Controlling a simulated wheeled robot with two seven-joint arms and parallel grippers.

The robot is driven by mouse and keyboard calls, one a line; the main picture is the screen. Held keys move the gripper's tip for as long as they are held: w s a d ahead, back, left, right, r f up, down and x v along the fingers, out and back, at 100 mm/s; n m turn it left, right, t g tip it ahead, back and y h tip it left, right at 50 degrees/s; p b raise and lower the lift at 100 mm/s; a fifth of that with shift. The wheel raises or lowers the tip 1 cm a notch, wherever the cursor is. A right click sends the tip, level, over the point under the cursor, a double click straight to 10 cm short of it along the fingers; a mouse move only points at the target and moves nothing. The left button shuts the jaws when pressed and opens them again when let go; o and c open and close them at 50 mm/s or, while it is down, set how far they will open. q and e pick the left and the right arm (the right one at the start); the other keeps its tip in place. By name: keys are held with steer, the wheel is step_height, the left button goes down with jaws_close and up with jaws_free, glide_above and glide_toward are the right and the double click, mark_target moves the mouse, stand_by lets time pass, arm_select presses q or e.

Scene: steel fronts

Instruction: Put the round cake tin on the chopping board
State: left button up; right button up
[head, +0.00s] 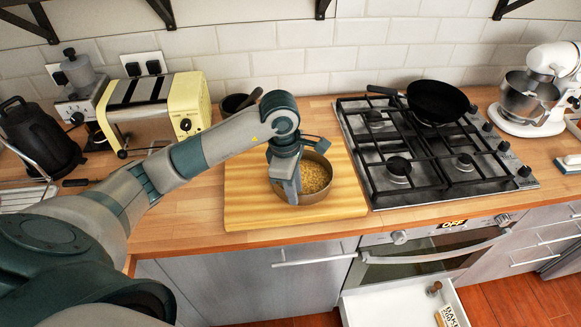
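The round cake tin (319,188), with a grainy golden inside, is on the wooden chopping board (245,203), right of its middle. It looks level; whether its base rests fully on the board is hard to tell. My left gripper (290,194) points down at the tin's left side, its fingers at the rim and covering part of the wall. The fingers look close together, but whether they grip the rim cannot be made out. My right gripper is not in view.
A gas hob (440,160) with a black frying pan (437,100) is right of the board. A yellow toaster (155,110), a black kettle (38,140) and a dark pan (235,103) are left and behind. A drawer (400,305) stands open below the oven.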

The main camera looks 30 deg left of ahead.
arm_select(q)
step_height(320, 180, up, 12)
steer(key=a+b, duration=0.1)
steer(key=b, duration=0.3)
steer(key=shift+s+f, duration=0.2)
steer(key=shift+s, duration=0.2)
steer(key=shift+a, duration=0.1)
